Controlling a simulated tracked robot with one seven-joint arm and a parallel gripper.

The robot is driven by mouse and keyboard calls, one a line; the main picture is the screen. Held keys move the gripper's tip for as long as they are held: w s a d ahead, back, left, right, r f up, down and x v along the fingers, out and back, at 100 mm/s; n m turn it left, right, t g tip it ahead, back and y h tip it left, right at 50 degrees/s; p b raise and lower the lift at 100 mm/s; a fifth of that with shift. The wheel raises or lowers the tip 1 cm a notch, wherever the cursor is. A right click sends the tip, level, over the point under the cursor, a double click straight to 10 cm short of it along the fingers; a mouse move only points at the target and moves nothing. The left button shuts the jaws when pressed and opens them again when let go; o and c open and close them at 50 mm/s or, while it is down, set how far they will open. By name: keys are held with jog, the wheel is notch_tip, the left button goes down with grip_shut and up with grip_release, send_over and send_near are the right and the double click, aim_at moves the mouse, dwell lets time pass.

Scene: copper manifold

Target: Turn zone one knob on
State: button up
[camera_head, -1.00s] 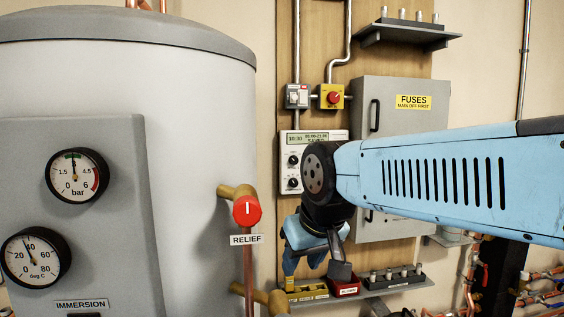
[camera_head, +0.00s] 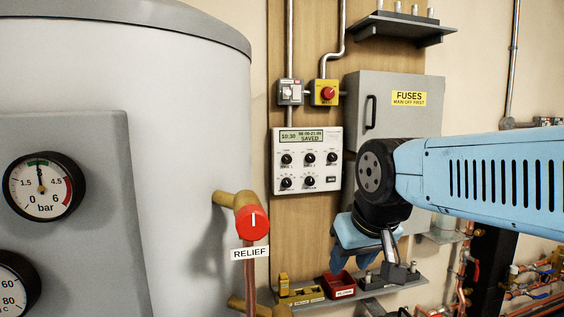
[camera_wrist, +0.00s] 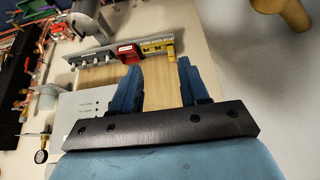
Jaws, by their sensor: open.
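The white control panel (camera_head: 306,160) with several black knobs is on the wooden backboard, left of my arm in the head view. Its display reads 10:30 and SAVED. A knob (camera_head: 286,160) at its upper left may be the zone one knob; the small labels are too blurred to read. My gripper (camera_head: 380,262) is below and right of the panel, apart from it, pointing down above the small shelf. In the wrist view my gripper (camera_wrist: 158,82) shows two blue fingers spread apart with nothing between them.
A shelf (camera_head: 385,287) with a red bin (camera_head: 338,285) and a yellow item (camera_head: 300,295) is below. The grey fuse box (camera_head: 420,100) is behind my arm. A tank (camera_head: 180,120) with a red relief knob (camera_head: 252,222) stands at left. Space before the panel is clear.

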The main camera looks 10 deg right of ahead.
jog(key=shift+o, duration=0.8)
jog(key=shift+w, duration=0.2)
jog(key=shift+o, duration=0.3)
jog(key=w+r+t, duration=0.4)
jog(key=w+t, duration=0.1)
jog(key=w, duration=1.2)
jog(key=shift+d+t+y, duration=0.3)
jog(key=shift+d+t, duration=0.05)
jog(key=shift+t, duration=0.05)
jog(key=t, duration=0.7)
send_near(288, 159)
jog(key=w, duration=0.8)
jog(key=shift+w+a+r, duration=0.15)
jog(key=shift+w, duration=0.05)
